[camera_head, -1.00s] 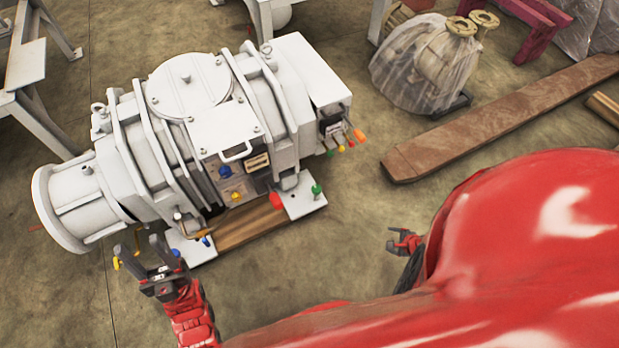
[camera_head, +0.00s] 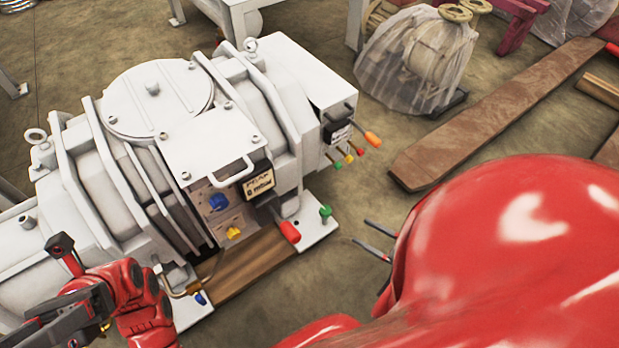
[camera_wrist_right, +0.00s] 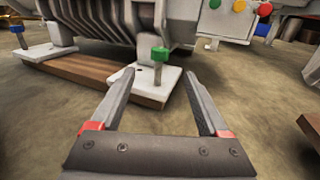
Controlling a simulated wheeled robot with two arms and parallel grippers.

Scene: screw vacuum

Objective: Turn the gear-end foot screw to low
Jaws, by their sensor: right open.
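The large white vacuum pump (camera_head: 150,110) stands on flat foot plates over a wooden plank. A green-headed foot screw (camera_head: 325,213) stands upright on its right foot plate (camera_head: 312,234); a blue-headed screw (camera_head: 201,297) is on the left foot. No marking shows which is the gear end. In the right wrist view the green screw (camera_wrist_right: 159,54) lies in line with the gap between my right gripper's (camera_wrist_right: 158,78) open fingers, beyond the tips and untouched. In the head view my right gripper (camera_head: 361,232) is partly hidden. My left gripper (camera_head: 62,285) is low left; its jaw state is unclear.
A red-ended handle (camera_head: 289,231) sits close left of the green screw. A wooden beam (camera_head: 500,120) and a plastic-wrapped part (camera_head: 418,60) lie beyond.

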